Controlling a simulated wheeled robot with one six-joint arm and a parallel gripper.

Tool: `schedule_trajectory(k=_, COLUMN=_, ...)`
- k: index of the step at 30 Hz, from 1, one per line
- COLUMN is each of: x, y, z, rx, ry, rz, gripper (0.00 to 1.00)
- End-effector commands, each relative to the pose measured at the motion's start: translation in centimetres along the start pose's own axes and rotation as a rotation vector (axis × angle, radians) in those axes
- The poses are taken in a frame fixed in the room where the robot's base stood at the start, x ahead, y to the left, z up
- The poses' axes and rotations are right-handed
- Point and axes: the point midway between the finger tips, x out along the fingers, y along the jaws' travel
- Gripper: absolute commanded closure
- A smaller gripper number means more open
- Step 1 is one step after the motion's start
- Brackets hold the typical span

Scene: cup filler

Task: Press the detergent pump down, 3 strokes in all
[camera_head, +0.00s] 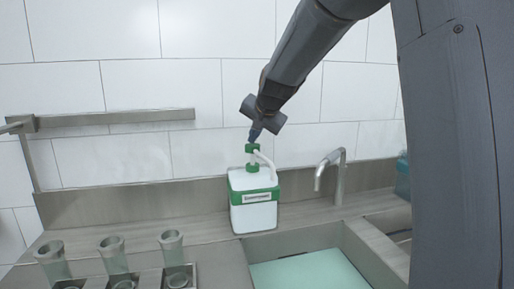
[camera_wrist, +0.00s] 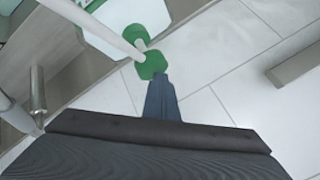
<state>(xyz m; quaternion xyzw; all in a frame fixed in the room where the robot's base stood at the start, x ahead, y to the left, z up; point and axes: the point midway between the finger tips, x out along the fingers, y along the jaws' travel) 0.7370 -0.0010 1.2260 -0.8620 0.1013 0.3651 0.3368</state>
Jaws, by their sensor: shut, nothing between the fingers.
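The detergent bottle (camera_head: 254,212) is a white box-shaped container with a green band, standing upright on the counter behind the sink. Its pump (camera_head: 252,150) has a green head and a white spout that bends down to the right. A length of stem shows between the head and the green collar (camera_head: 252,168). My gripper (camera_head: 254,136) is shut and empty, pointing down with its tips right at the top of the pump head. In the wrist view the shut fingertips (camera_wrist: 157,80) meet the edge of the green pump head (camera_wrist: 151,65); whether they touch or press it I cannot tell.
A metal faucet (camera_head: 331,172) stands right of the bottle, behind a sink (camera_head: 310,272) with a pale green bottom. Several clear cups (camera_head: 112,250) stand in holders at the front left. A metal rail (camera_head: 115,117) runs along the tiled wall.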

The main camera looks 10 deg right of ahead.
Motion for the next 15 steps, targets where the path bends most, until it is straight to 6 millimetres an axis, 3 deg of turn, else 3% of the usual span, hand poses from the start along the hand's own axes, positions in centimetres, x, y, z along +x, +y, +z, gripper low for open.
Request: schedule_trajectory(k=15, x=-3.3, y=-2.4, z=-2.4, rx=0.001, ry=0.001, rz=-0.001, gripper=1.00)
